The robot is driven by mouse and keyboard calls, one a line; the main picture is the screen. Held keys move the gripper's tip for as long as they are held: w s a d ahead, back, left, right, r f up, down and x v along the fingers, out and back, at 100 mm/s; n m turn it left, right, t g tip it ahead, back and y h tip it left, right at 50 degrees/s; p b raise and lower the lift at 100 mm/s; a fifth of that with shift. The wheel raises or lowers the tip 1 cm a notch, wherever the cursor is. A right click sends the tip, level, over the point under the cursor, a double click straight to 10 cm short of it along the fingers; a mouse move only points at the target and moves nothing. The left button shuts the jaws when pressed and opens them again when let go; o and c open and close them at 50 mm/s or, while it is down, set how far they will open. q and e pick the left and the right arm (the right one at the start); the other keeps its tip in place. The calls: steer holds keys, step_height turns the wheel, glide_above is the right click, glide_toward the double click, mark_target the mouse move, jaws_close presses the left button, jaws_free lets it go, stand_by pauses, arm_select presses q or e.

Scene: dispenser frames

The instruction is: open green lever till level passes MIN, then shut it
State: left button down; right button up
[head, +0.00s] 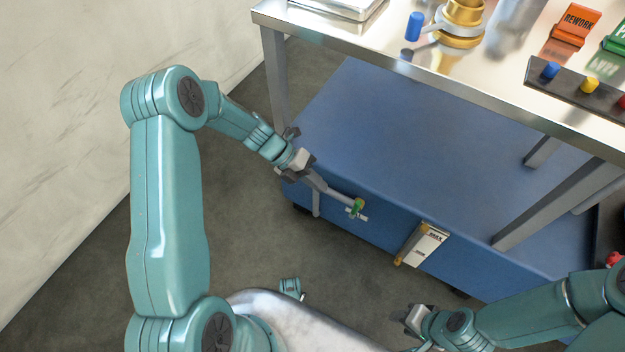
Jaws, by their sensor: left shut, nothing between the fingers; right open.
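A blue tank (400,170) stands under the metal table. On its front face is a small green part (358,206), which appears to be the green lever, beside a small white label. My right gripper (413,320) is open, low and apart from the tank.
The metal table (480,80) above carries a brass fixture (462,22), a blue handle, an orange REWORK block (575,24) and a dark button strip (570,88). Its legs flank the tank. Grey floor lies clear in front; a pale wall (60,120) stands left.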

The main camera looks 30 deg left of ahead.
mark_target(357, 204)
arm_select(q)
steer(key=w+d+f+b, duration=0.1)
steer(key=d+f+b, duration=0.1)
steer(key=d, duration=0.5)
steer(key=shift+d+f+b, duration=0.25)
steer(key=shift+f+b, duration=0.15)
steer(key=shift+f, duration=0.5)
steer(key=shift+w, duration=0.1)
steer(key=d+y+p, duration=0.1)
steer(key=p, duration=0.3)
steer(key=d+r+y+p, duration=0.1)
steer(key=y+p, duration=0.1)
steer(key=p, duration=0.2)
steer(key=shift+d+r+p, duration=0.15)
steer(key=shift+d+p, duration=0.2)
steer(key=shift+d, duration=0.05)
steer(key=shift+d+f+p, duration=0.3)
steer(key=shift+d+p, duration=0.2)
steer(key=shift+d+f+p, duration=0.2)
steer(key=shift+d, duration=0.35)
steer(key=shift+d+f+p, duration=0.2)
steer(key=shift+d, duration=0.4)
